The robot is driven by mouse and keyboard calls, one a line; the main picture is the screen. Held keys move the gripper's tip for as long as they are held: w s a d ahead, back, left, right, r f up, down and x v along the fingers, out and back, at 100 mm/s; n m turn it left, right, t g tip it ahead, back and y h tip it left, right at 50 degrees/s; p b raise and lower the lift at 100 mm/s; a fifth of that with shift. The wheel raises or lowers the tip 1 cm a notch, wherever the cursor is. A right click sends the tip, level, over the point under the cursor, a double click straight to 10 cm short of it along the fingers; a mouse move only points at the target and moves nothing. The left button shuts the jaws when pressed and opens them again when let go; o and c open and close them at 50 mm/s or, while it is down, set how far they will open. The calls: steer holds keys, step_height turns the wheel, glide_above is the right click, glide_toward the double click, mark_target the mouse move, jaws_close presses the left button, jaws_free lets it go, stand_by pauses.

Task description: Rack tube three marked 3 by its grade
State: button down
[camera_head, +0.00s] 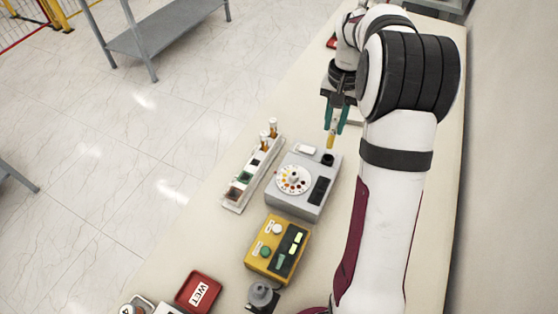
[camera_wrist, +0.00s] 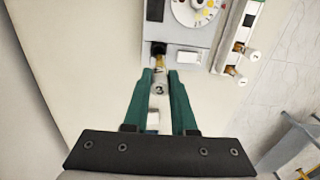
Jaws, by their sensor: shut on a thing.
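My gripper (camera_head: 335,122) is shut on tube three (camera_wrist: 159,86), whose white cap reads 3. The tube's amber lower part (camera_head: 330,141) points down over the dark well (camera_head: 327,159) of the grey tester. I cannot tell whether its tip is inside the well. The grey tester (camera_head: 297,207) carries a round disc of colour dots (camera_head: 293,180). The long pale rack (camera_head: 233,204) stands to its left, with two white-capped amber tubes at its far end (camera_head: 273,127) and coloured patches along it. The rack also shows in the wrist view (camera_wrist: 228,50).
A yellow box (camera_head: 262,258) with buttons stands in front of the tester. Beyond it are a red tray marked WET (camera_head: 198,292) and a dark grey fixture (camera_head: 262,297). My arm runs along the right of the table. Bare table (camera_head: 205,235) lies left of the yellow box.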

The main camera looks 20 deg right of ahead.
steer(key=w+a+f+n, duration=0.1)
steer(key=a+n, duration=0.6)
steer(key=a, duration=0.4)
steer(key=w+a+f+n, duration=0.2)
steer(key=a+n, duration=0.5)
steer(key=a, duration=0.4)
step_height(320, 180, down, 8)
steer(key=shift+s+r, duration=0.1)
steer(key=shift+r, duration=0.15)
steer(key=shift+f, duration=0.15)
steer(key=c, duration=0.7)
jaws_free()
